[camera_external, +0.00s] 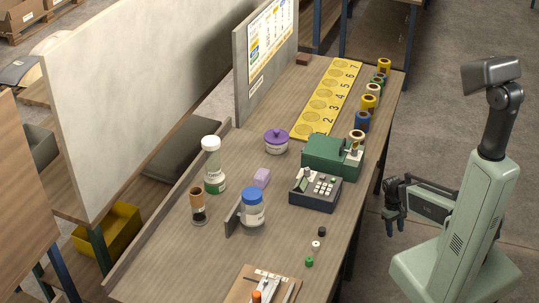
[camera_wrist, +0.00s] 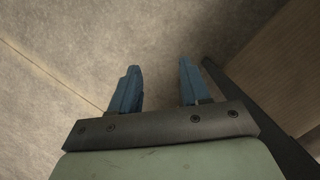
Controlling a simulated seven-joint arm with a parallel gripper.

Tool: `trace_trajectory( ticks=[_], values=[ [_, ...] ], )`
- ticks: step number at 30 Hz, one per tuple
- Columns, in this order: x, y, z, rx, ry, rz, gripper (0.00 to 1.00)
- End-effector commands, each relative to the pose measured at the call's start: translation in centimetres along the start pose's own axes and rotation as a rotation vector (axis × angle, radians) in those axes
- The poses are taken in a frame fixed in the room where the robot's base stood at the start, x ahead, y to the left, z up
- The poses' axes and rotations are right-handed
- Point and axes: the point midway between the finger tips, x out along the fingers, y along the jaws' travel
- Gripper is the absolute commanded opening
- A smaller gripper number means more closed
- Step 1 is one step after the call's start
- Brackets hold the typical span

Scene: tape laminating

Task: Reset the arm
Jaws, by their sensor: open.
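My gripper (camera_external: 394,221) hangs low beside the right side of the table, over the floor, with its fingers pointing down. In the wrist view my gripper (camera_wrist: 158,85) shows two blue fingers standing apart with nothing between them. Below them is bare grey floor (camera_wrist: 60,40). My arm is folded close to my pale green body at the right of the external view. My gripper touches none of the objects on the table.
The table (camera_external: 180,255) holds a green tape machine (camera_external: 330,157), a keypad unit (camera_external: 313,193), a yellow numbered mat (camera_external: 322,108) with several tape rolls along its right, a blue-lidded jar (camera_external: 252,210) and a white bottle (camera_external: 211,160). The table edge (camera_wrist: 265,70) is right of my fingers.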

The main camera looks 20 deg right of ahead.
Motion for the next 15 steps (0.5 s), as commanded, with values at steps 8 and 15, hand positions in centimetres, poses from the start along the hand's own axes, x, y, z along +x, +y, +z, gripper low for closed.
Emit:
trace_trajectory(
  ticks=[8, 15],
  values=[
    [6.7, -3.8, 5.2, -0.007, -0.108, -0.038, 0.46],
    [11.6, -6.5, 10.3, -0.004, -0.200, -0.062, 0.46]
  ],
)
